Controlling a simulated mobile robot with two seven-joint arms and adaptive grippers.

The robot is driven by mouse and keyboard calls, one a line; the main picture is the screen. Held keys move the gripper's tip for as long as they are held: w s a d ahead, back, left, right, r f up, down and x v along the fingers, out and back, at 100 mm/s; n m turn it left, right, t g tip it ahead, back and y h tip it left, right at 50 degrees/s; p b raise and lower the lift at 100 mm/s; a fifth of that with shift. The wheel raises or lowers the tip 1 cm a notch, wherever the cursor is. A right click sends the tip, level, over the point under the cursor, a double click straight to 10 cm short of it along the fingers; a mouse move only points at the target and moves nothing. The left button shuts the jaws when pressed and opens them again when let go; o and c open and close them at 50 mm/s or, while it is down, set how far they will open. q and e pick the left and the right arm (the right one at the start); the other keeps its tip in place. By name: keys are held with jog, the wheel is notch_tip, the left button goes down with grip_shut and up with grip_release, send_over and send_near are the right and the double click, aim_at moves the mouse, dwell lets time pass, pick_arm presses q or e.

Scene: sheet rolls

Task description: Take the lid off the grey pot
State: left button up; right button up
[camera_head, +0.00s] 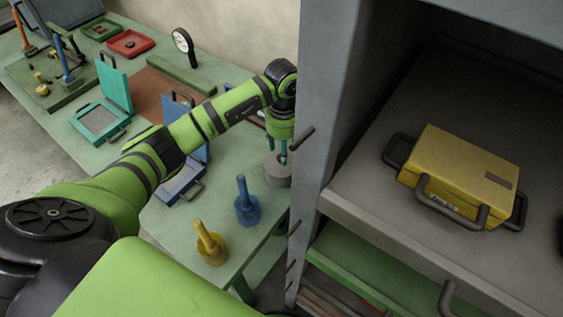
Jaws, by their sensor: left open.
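The grey pot (278,173) is a small round grey vessel on the green table, close to the side wall of the grey shelf unit. My left gripper (284,154) points down right over its top, with the fingers apart. The fingers cover the top of the pot, so I cannot tell the lid from the body or whether the fingers touch it. My right gripper is out of the picture.
A blue pot (246,205) and a yellow pot (209,246) with upright handles stand nearer on the green table (182,220). The shelf unit's wall (327,110) rises close on the right. A yellow case (460,175) lies on its shelf. An open blue case (182,182) lies left.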

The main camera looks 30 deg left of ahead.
pick_arm(q)
jog(key=f, duration=0.2)
jog(key=a+f+p, duration=0.1)
jog(key=f, duration=0.1)
jog(key=shift+w+f+p, duration=0.1)
jog(key=shift+w+p, duration=0.1)
jog(key=shift+p, duration=0.1)
jog(key=shift+w+f, duration=0.1)
jog(key=shift+f, duration=0.15)
grip_shut()
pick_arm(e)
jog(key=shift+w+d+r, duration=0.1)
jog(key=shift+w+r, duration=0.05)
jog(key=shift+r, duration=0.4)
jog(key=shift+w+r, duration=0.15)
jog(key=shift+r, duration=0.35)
